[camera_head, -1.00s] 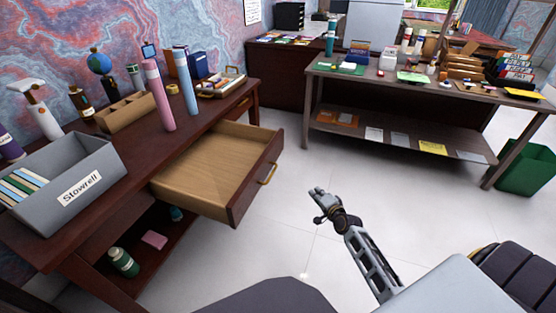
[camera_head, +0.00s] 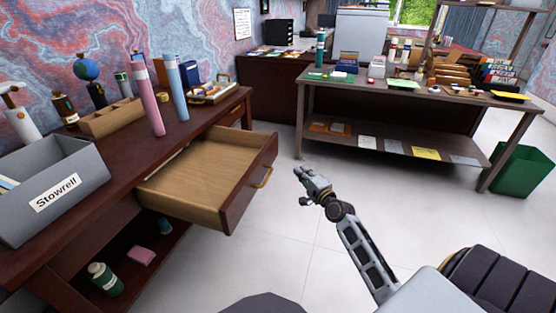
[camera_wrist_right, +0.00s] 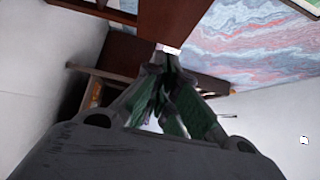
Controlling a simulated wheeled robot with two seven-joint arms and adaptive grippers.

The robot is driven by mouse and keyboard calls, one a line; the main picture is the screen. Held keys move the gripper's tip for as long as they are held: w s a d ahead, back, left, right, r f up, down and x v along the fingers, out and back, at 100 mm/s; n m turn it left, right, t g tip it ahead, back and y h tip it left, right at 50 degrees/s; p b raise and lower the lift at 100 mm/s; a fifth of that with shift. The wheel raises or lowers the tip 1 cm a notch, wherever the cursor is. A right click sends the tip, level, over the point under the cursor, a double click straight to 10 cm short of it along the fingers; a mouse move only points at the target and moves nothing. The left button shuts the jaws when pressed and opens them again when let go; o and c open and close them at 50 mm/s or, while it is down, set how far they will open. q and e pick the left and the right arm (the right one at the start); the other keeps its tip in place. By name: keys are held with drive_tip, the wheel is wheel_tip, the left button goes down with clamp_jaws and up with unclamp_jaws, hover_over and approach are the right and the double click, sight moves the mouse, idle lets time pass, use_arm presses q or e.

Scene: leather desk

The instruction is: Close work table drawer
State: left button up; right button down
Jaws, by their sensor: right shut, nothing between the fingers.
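The work table (camera_head: 105,165) is dark brown wood and stands at the left in the head view. Its drawer (camera_head: 207,178) is pulled far out, with a pale wooden inside that looks empty. A brass handle (camera_head: 264,177) is on the drawer's dark front. My right gripper (camera_head: 299,172) is shut and empty, in the air to the right of the drawer front and apart from it. In the right wrist view its fingers (camera_wrist_right: 165,75) meet at the tips. My left gripper is not in view.
On the table are a grey box labelled Stowrell (camera_head: 55,193), a pink tube (camera_head: 147,97), a blue tube (camera_head: 176,88) and a wooden organiser (camera_head: 112,118). A second table (camera_head: 400,88) and a green bin (camera_head: 520,170) stand at the right. Open floor lies between.

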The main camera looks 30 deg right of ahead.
drive_tip(key=shift+w, duration=0.15)
drive_tip(key=b, duration=0.2)
approach(274, 150)
drive_tip(key=shift+w+d, duration=0.75)
drive_tip(key=shift+d, duration=0.85)
drive_tip(key=w+a, duration=0.1)
drive_tip(key=w+a+b, duration=0.1)
drive_tip(key=w, duration=0.1)
drive_tip(key=shift+w+a+f, duration=0.15)
drive_tip(key=shift+a, duration=0.15)
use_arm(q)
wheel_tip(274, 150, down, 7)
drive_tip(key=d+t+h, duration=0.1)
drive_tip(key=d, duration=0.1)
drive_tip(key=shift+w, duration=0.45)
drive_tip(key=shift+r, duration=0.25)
